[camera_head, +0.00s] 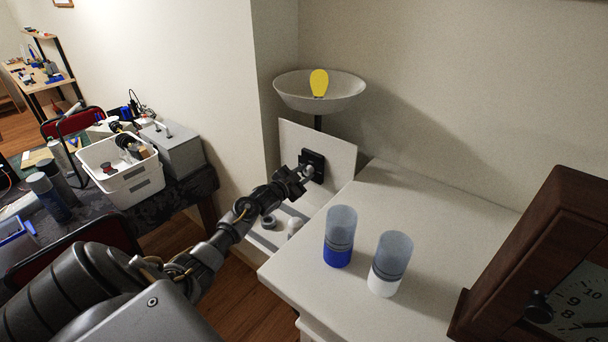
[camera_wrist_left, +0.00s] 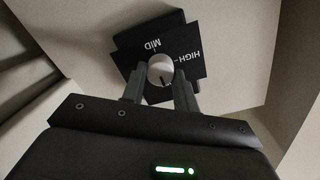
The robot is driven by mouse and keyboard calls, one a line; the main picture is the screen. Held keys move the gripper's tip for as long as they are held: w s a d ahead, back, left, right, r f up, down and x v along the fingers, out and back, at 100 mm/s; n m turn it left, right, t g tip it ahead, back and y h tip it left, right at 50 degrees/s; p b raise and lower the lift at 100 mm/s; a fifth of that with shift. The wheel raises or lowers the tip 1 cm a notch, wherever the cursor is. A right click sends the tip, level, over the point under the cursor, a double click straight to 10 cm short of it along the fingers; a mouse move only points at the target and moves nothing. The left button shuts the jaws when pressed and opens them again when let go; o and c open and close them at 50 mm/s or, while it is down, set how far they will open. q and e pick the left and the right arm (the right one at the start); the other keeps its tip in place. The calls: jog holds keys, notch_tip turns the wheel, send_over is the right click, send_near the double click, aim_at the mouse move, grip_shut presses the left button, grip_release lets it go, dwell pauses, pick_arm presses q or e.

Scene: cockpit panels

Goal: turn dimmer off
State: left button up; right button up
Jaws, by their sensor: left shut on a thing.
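The dimmer is a black square plate (camera_wrist_left: 125,41) with a round light knob (camera_wrist_left: 160,70), mounted on a white upright panel (camera_head: 337,159). The wrist view shows the white labels MID and HIGH on the plate. My left gripper (camera_wrist_left: 160,84) has its two fingers on either side of the knob, shut on it. In the head view my left gripper (camera_head: 300,178) reaches the dimmer plate (camera_head: 314,160) from the left. A yellow bulb (camera_head: 319,83) stands in a shallow white bowl-shaped lamp above the panel. My right gripper is not in view.
A dark wooden clock (camera_head: 530,265) stands at the right. A table with a white bin (camera_head: 137,180) is at the left.

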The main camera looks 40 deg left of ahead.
pick_arm(q)
jog(key=o, duration=1)
jog(key=shift+c, duration=0.2)
jog(key=s+b, duration=0.2)
jog(key=s, duration=0.9)
jog(key=shift+r, duration=0.35)
jog(key=shift+w+d+f, duration=0.1)
jog(key=shift+d, duration=0.05)
